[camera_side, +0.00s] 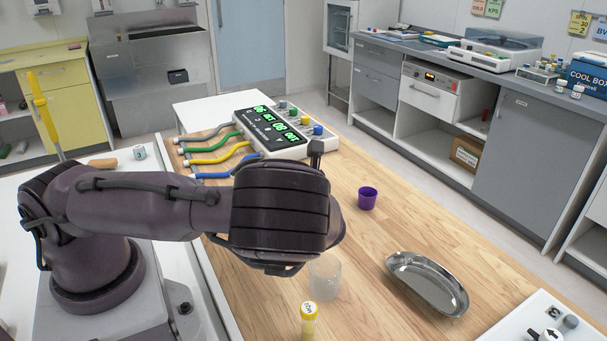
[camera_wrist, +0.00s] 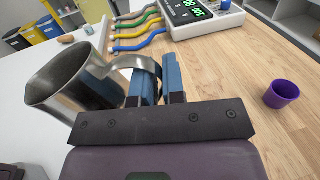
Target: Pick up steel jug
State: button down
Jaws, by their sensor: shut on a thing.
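The steel jug (camera_wrist: 70,88) is in the left of the wrist view, a shiny metal body with a wide open mouth and a curved handle (camera_wrist: 128,63) reaching to the right. My gripper (camera_wrist: 160,72) has its two blue fingers shut on the handle, beside the jug's body. In the side view my dark arm and wrist hide the jug and nearly all of my gripper. I cannot tell from these views whether the jug's base touches the wooden table.
A purple cup (camera_side: 367,198), a clear beaker (camera_side: 324,278), a yellow-labelled vial (camera_side: 309,322) and a steel kidney dish (camera_side: 428,282) stand on the wooden table (camera_side: 350,305). A display unit (camera_side: 270,135) with coloured hoses lies at the back.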

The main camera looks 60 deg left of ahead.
jog(key=shift+s+d+r, duration=0.15)
jog(key=shift+s+r, duration=0.15)
jog(key=shift+s, duration=0.3)
jog(key=shift+s+d+r, duration=0.2)
jog(key=shift+s+r, duration=0.05)
jog(key=shift+s, duration=0.3)
jog(key=shift+s+d+r, duration=0.15)
jog(key=shift+s+r, duration=0.15)
jog(key=shift+s, duration=0.3)
jog(key=shift+r, duration=0.1)
